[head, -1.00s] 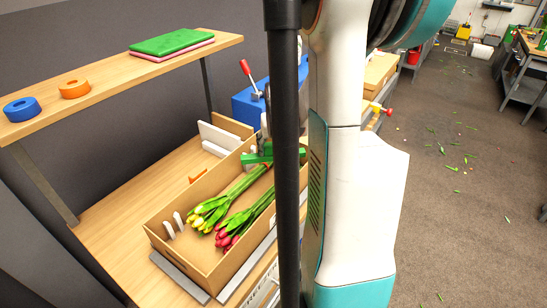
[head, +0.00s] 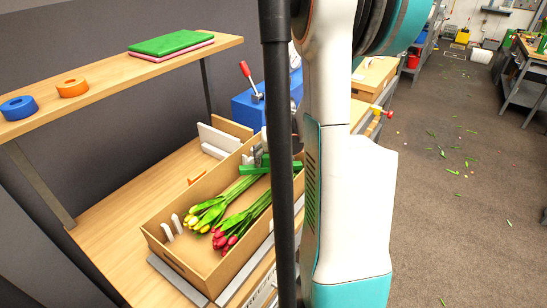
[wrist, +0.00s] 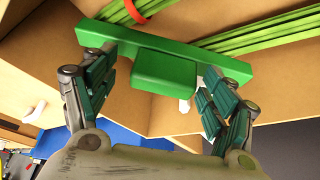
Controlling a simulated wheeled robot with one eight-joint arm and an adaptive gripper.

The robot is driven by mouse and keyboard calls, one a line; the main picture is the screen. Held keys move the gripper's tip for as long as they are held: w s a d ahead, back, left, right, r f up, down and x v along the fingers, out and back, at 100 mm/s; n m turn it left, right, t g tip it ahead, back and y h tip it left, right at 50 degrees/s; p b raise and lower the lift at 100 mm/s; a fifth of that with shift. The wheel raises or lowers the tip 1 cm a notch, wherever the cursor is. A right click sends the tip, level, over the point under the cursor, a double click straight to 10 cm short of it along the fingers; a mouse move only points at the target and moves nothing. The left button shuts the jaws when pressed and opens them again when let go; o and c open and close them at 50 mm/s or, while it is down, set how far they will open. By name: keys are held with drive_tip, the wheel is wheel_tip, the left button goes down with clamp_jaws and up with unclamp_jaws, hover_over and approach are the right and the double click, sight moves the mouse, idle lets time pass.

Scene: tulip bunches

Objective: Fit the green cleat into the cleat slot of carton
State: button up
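The green cleat (head: 256,169), a bar with a raised block, lies across the stem end of the cardboard carton (head: 192,258). In the wrist view the cleat (wrist: 164,68) spans the picture in front of the stems. My gripper (wrist: 158,82) has its fingers spread on both sides of the block, with a visible gap on the left. In the head view my gripper (head: 262,155) is just above the cleat, partly hidden by my arm. A white piece shows by the bar's right end in the wrist view; whether the bar sits in a slot I cannot tell.
Yellow tulips (head: 205,213) and red tulips (head: 228,236) lie in the carton. White upright tabs (head: 171,225) stand at its near end. A blue box (head: 250,108) with a red-handled tool is behind.

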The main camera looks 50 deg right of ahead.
drive_tip(key=shift+s+a+r+p, duration=0.1)
drive_tip(key=shift+r+p, duration=0.2)
drive_tip(key=shift+r, duration=0.25)
drive_tip(key=p+v, duration=0.3)
drive_tip(key=v, duration=0.8)
drive_tip(key=shift+a+r, duration=0.1)
